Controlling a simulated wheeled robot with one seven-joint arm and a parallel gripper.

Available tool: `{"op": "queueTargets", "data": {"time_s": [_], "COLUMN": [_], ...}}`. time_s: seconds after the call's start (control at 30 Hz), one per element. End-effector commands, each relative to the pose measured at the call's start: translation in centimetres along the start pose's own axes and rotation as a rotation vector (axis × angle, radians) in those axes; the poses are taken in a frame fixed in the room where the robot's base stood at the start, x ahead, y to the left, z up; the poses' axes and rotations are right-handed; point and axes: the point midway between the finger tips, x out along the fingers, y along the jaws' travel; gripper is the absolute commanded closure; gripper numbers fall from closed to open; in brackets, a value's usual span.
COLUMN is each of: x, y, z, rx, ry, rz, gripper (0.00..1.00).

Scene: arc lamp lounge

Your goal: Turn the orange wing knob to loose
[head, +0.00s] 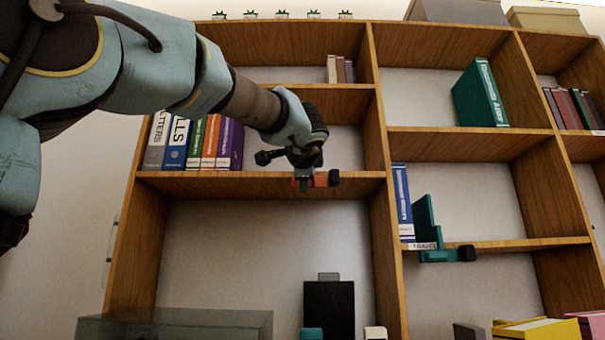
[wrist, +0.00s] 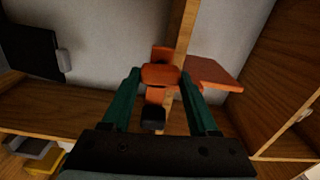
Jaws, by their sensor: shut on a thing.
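An orange bookend clamp sits at the front edge of the middle shelf, seen in the wrist view with a flat orange plate (wrist: 212,76) and a black end piece (wrist: 153,117). Its orange wing knob (wrist: 160,75) lies between the tips of my gripper (wrist: 160,80), whose green fingers are shut on it from both sides. In the head view my gripper (head: 304,178) reaches the shelf edge from above. There the orange part (head: 321,180) shows only partly beside the fingers, with a black end to its right. How far the knob is turned I cannot tell.
Several upright binders (head: 195,143) stand left of my gripper on the same shelf. A teal bookend clamp (head: 436,256) with a black end supports a blue book (head: 402,203) on the lower right shelf. A black object (head: 329,308) stands below; the compartment's middle is open.

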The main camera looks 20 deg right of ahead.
Motion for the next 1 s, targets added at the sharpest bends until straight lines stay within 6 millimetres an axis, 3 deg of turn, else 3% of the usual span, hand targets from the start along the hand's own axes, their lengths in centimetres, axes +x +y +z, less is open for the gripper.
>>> {"op": "queueTargets", "data": {"time_s": [0.77,0.8,1.0], "x": [-0.02,-0.02,-0.01], "y": [0.17,0.18,0.13], "z": [-0.04,-0.04,-0.02], "rx": [0.1,0.1,0.099], "ry": [0.001,0.001,0.0], "rz": [0.002,0.002,0.001], "gripper": [0.96,0.37,0.14]}}
